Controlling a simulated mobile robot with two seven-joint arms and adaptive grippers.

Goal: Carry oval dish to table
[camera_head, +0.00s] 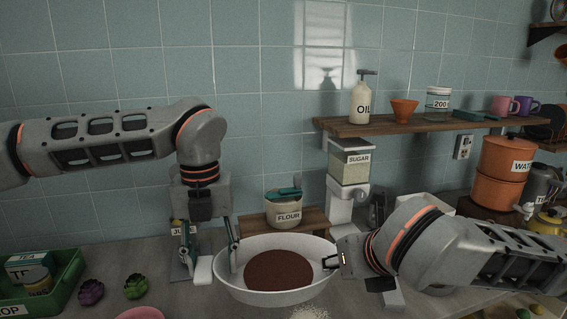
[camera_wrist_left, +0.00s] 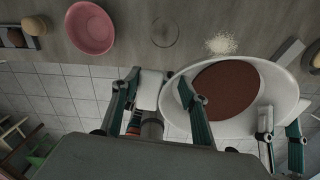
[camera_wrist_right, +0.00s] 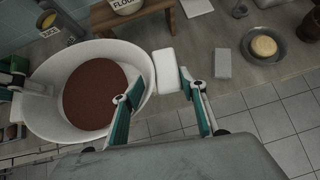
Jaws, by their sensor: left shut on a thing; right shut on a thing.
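The white oval dish (camera_head: 320,287) holds a round brown mass and looks level over the counter. I cannot tell whether its base touches the counter. My left gripper (camera_head: 212,268) points down at the dish's left end, shut on its white end handle (camera_head: 203,271); that handle shows between the fingers in the left wrist view (camera_wrist_left: 148,90). My right gripper (camera_head: 333,262) reaches in from the right and is shut on the opposite handle. In the right wrist view, that white handle (camera_wrist_right: 166,71) lies between its two fingers. The table is not identifiable.
A flour tub (camera_head: 284,211) on a wooden stand is close behind the dish, with a sugar dispenser (camera_head: 349,168) beside it. A green crate (camera_head: 68,270) stands left. A pink bowl (camera_wrist_left: 90,27) and spilled white grains (camera_wrist_left: 221,44) are nearby. Tiled floor lies beyond the counter edge.

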